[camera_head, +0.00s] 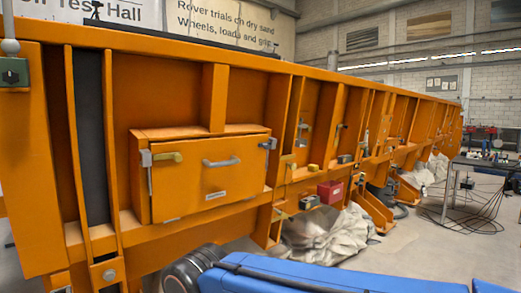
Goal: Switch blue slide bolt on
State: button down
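I cannot make out a clearly blue slide bolt in the head view. A small grey-blue fitting (268,144) sits at the upper right corner of an orange box front; I cannot tell whether it is a bolt or a latch. Several other small fittings along the orange frame to the right are too small to identify. My gripper is not in view.
The orange box (205,182) has a grey handle (221,162) and a yellow lever (168,157). It is mounted on the long orange sandbed frame (215,95). A red box (330,191), crumpled sheeting (325,235) and a table with cables (485,168) are to the right.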

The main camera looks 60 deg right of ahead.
aim_at(266, 145)
jog(key=k+z, duration=0.15)
jog(key=z, duration=1.35)
